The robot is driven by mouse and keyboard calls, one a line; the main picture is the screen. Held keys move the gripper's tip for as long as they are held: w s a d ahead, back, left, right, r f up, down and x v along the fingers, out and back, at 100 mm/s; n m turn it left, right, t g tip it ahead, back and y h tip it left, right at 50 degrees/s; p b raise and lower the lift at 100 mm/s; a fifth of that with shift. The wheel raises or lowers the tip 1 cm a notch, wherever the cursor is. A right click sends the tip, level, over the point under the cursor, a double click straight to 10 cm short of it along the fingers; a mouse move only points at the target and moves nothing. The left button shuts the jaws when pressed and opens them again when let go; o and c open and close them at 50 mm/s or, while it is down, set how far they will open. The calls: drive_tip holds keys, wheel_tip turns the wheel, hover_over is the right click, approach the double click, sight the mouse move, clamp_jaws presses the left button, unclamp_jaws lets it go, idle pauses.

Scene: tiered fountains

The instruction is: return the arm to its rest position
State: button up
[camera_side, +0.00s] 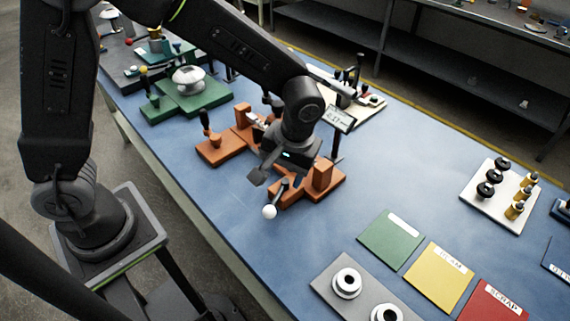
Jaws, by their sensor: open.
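My gripper (268,181) hangs over the orange fixture (328,180) near the middle of the blue table. Its fingers point down and toward the front, and they are open. The gripper body hides part of the orange fixture. A lever with a white ball knob (269,212) sticks out at the front of the fixture, close beside the fingers. I cannot tell whether a finger touches the lever. My arm reaches over from its base at the left.
A green fixture (190,98) with a silver dome stands behind left. Green (390,239), yellow (439,277) and red (492,303) mats lie at the front right, beside a grey plate (328,284) with white rings. A white tray (486,212) holds black and brass parts. The blue table is clear between.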

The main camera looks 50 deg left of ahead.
drive_tip(key=shift+d+r, duration=0.15)
drive_tip(key=shift+r, duration=0.55)
drive_tip(key=s+a+r+m+t+h, duration=0.2)
drive_tip(key=s+a+r+m+t, duration=0.3)
drive_tip(key=s+a+r, duration=0.6)
wheel_tip(320, 180, up, 3)
drive_tip(key=shift+s+r+t, duration=0.1)
drive_tip(key=shift+s+t, duration=0.7)
drive_tip(key=shift+s, duration=0.15)
